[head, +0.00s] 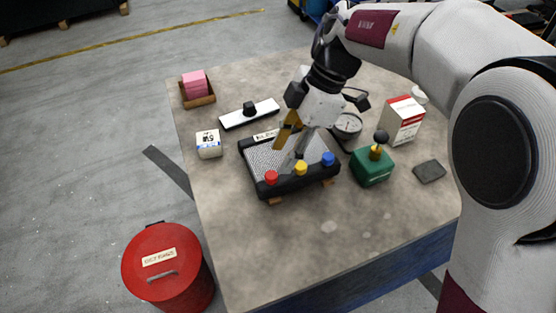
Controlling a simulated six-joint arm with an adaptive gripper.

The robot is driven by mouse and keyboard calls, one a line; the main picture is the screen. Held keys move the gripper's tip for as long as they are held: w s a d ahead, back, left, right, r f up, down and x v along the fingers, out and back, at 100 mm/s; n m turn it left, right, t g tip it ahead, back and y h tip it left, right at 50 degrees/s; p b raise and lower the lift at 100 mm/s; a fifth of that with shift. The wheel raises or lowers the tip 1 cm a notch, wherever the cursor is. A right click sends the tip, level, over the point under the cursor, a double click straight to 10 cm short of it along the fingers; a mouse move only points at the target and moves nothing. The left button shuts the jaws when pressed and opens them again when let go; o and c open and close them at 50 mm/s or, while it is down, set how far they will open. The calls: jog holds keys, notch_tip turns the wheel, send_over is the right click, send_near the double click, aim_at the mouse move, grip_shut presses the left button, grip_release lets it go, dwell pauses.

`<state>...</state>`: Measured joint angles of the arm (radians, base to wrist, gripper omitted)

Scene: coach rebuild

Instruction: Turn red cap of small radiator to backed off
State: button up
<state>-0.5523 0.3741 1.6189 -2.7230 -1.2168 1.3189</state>
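The small radiator (249,160) is a black frame with a light mesh core, lying on the table. Along its front edge are a red cap (271,177) at the left, a yellow cap (301,168) in the middle and a blue cap (328,159) at the right. My gripper (287,153) points down over the mesh, behind the red and yellow caps. Its fingers look apart with nothing between them. It appears clear of the red cap. The red cap's turn position is too small to read.
Around the radiator on the table (240,250) stand a white box (208,144), a white plate with a black knob (249,113), a gauge (347,126), a green block (372,167) and a red-white carton (404,119). The front table area is clear. A red bin (165,268) stands on the floor.

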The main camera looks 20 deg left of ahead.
jog(key=shift+v, duration=2.9)
